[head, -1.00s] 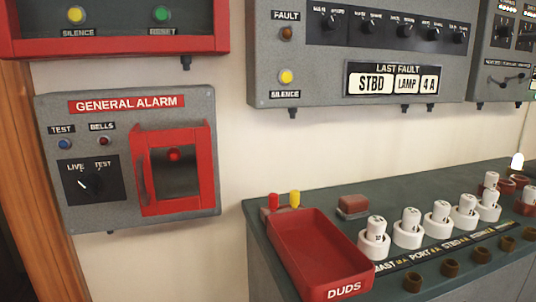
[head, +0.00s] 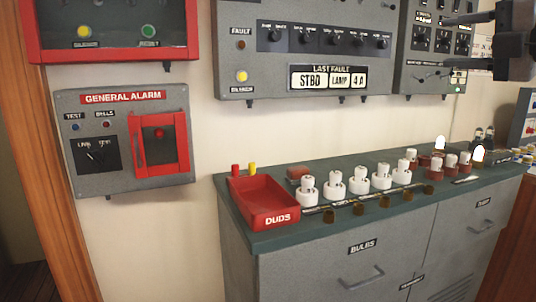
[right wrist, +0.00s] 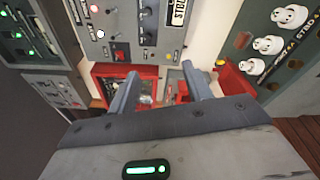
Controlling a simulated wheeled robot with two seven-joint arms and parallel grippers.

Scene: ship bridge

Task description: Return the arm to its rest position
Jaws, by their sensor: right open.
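My right gripper (head: 465,34) is at the upper right of the head view, in front of the wall panels. In the right wrist view its two fingers (right wrist: 158,88) stand apart with nothing between them. The gripper is clear of the counter and of the panels as far as I can see. My left gripper is not in view.
A green-topped counter (head: 262,241) carries the red DUDS tray (head: 287,219), a row of white bulb holders and several bulbs. The GENERAL ALARM box (head: 88,181) and the LAST FAULT panel (head: 232,68) hang on the wall. Wall space between them is bare.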

